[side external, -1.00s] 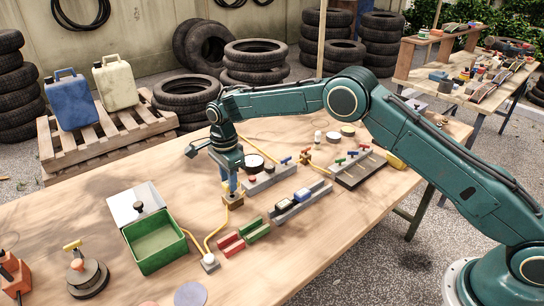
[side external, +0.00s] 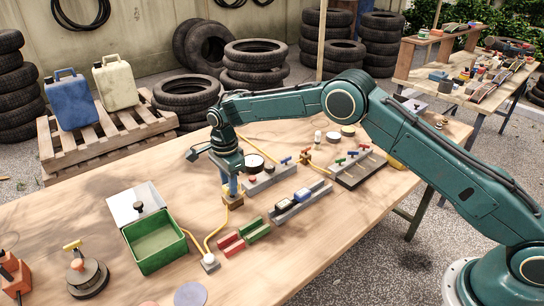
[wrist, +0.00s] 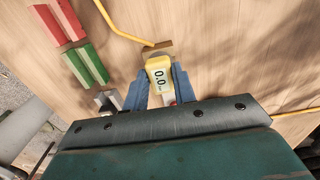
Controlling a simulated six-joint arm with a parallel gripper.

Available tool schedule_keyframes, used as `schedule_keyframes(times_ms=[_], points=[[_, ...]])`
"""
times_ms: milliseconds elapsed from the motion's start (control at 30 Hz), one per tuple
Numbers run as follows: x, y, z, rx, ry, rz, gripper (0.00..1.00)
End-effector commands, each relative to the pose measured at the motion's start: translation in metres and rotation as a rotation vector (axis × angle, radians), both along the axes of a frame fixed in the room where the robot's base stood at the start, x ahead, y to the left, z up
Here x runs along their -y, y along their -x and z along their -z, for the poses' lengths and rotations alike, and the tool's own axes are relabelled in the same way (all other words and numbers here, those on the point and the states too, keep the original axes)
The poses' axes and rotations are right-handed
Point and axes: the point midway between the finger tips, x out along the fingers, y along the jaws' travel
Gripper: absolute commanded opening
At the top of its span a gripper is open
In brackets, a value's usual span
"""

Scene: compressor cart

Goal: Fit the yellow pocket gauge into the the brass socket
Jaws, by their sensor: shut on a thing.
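My gripper (side external: 230,188) points down over the brass socket (side external: 233,202), a small brass-coloured block on the wooden table. In the wrist view, its two blue fingers (wrist: 159,88) are shut on the sides of the yellow pocket gauge (wrist: 158,66), whose display reads 0.0. An edge of the brass socket (wrist: 157,47) shows just beyond the gauge's top end, with a yellow cable beside it. The gauge hides the rest of the socket there. In the side view the fingers mostly hide the gauge, and I cannot tell whether it is inside the socket.
A green box (side external: 158,244) with a raised lid stands at left. Yellow cables run to a small white-topped unit (side external: 209,261).

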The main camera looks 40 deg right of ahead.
Motion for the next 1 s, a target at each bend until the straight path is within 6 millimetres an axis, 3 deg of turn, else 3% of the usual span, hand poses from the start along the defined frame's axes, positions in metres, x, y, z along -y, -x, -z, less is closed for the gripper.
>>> schedule_keyframes(times_ms=[1000], points=[[0.0,0.0,0.018,0.0,0.0,0.0,0.04]])
